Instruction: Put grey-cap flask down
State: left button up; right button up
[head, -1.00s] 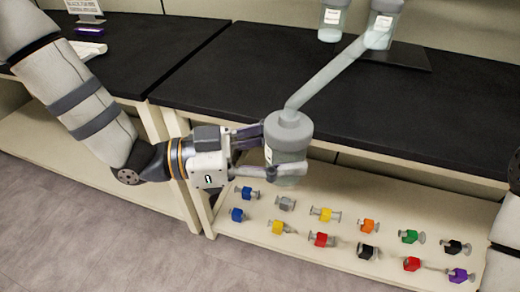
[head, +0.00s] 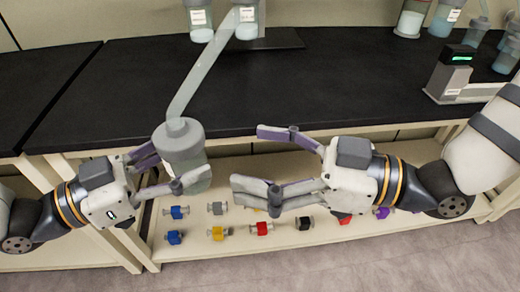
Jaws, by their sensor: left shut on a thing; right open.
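The grey-cap flask (head: 181,148) is upright between the fingers of my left gripper (head: 168,168), in front of the black bench top (head: 330,95). My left gripper is shut on it. A pale tube seems to run from the flask's cap up toward the vessels at the back. My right gripper (head: 265,165) is open and empty, to the right of the flask, with its fingers pointing left. The flask's lower part is partly hidden by a finger.
Clear vessels (head: 247,20) stand at the back of the bench, with more flasks (head: 411,18) at the back right. A grey device with a green display (head: 448,75) stands on the right. Coloured valves (head: 263,228) lie on the lower shelf (head: 290,243). The bench middle is clear.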

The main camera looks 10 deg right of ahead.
aim_at(173, 139)
jog(key=shift+n+y, duration=0.3)
jog(key=x, duration=0.8)
jog(key=r+x, duration=0.1)
jog(key=x, duration=0.3)
jog(key=shift+s+a+r, duration=0.1)
jog(key=shift+s+a, duration=0.1)
jog(key=shift+s, duration=0.05)
jog(key=shift+c, duration=0.3)
jog(key=c, duration=1.3)
pick_arm(q)
jog(key=o, duration=1.4)
jog(key=shift+c, duration=0.2)
pick_arm(e)
jog(key=shift+c, duration=0.2)
